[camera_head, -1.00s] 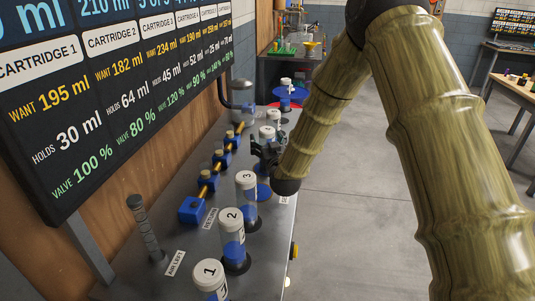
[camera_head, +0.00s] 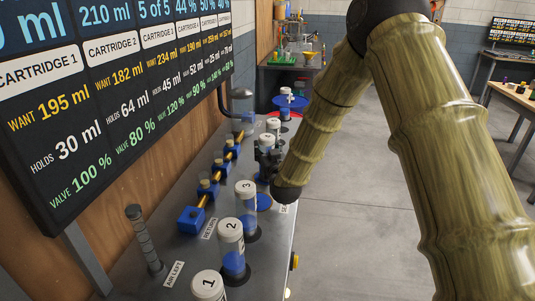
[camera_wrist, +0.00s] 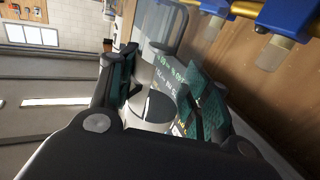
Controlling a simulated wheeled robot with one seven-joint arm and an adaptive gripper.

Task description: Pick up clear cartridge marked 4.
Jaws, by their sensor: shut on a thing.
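Clear cartridges with white caps stand in a row on the grey bench in the head view. Cartridge 1 (camera_head: 208,284), cartridge 2 (camera_head: 231,245) and cartridge 3 (camera_head: 245,197) show their numbers. The one beyond cartridge 3, in the place of cartridge 4 (camera_head: 266,140), has a cap too small to read. My gripper (camera_head: 267,157) is around this cartridge. In the wrist view, the green-padded fingers (camera_wrist: 160,100) are shut on the clear cartridge (camera_wrist: 163,78) from both sides. Its base is hidden, so I cannot tell whether it is off the bench.
Another capped cartridge (camera_head: 273,125) stands just beyond the held one. A yellow rail with blue blocks (camera_head: 191,219) runs along the left of the row. A grey upright handle (camera_head: 144,240) stands at the near left. A blue round tray (camera_head: 290,102) is at the far end.

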